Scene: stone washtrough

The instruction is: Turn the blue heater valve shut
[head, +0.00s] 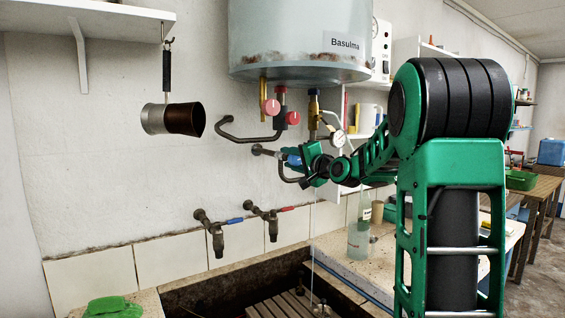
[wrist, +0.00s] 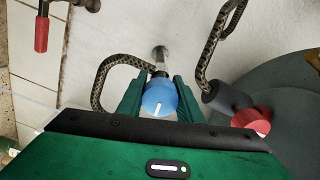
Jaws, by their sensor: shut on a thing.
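The blue heater valve (wrist: 159,99) is a round blue knob with a white mark on its face, on a pipe coming out of the wall. In the wrist view my gripper (wrist: 156,92) has one green finger on each side of the knob and is shut on it. The white mark runs nearly upright in that view, slightly tilted. In the head view the blue valve (head: 293,160) shows only in part, just below the grey heater tank (head: 300,45), with my gripper (head: 300,160) covering much of it.
Red knobs (head: 272,107) and a pressure gauge (head: 338,138) sit close above and beside my gripper. A braided hose (wrist: 110,70) curves next to the valve. Two wall taps (head: 216,238) stand lower left over the stone trough (head: 205,290). A clear bottle (head: 359,235) stands on the ledge.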

